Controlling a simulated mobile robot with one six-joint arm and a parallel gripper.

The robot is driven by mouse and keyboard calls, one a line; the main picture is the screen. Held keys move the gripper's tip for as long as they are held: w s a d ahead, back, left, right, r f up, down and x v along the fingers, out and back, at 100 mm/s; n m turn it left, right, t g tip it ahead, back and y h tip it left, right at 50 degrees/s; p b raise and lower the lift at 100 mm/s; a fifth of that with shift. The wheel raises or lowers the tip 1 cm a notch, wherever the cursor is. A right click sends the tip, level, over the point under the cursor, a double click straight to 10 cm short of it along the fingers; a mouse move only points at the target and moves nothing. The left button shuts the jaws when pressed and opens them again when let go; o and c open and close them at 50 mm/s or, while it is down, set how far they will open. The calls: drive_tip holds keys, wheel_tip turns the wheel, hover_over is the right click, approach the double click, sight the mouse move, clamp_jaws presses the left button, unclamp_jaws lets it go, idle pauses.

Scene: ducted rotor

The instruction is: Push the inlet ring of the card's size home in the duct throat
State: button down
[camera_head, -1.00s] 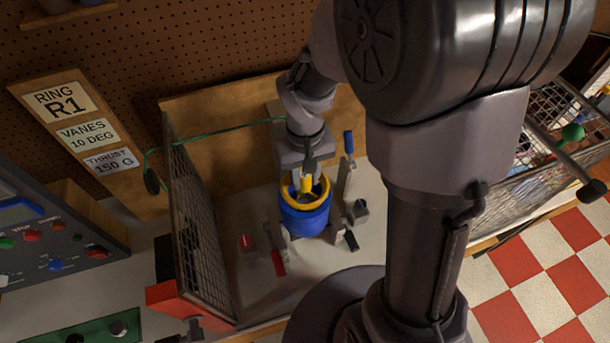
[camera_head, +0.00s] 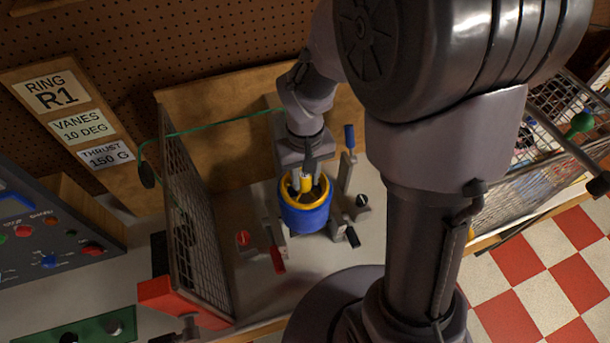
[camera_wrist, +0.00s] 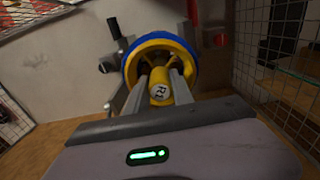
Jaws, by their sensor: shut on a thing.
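The card (camera_head: 57,93) on the left board reads RING R1. The blue duct (camera_head: 306,220) stands upright on the bench. The yellow inlet ring (camera_head: 297,205) is at the duct's mouth, roughly level; its seating depth is hard to tell. In the wrist view the ring (camera_wrist: 131,68) lies inside the blue duct's edge (camera_wrist: 165,37), and its yellow hub (camera_wrist: 160,88) is marked R1. My gripper (camera_head: 307,178) is above the duct, pointing down. Its fingers (camera_wrist: 160,85) are shut on the ring's hub. The throat below the ring is hidden.
A mesh guard (camera_head: 195,220) with a red foot stands left of the duct. Clamps with red handles (camera_head: 278,258) and black handles (camera_head: 352,237) surround the duct, and a blue-handled lever (camera_head: 349,138) stands behind it. A green cord (camera_head: 215,128) hangs behind.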

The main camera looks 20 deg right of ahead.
drive_tip(key=c, duration=1)
unclamp_jaws()
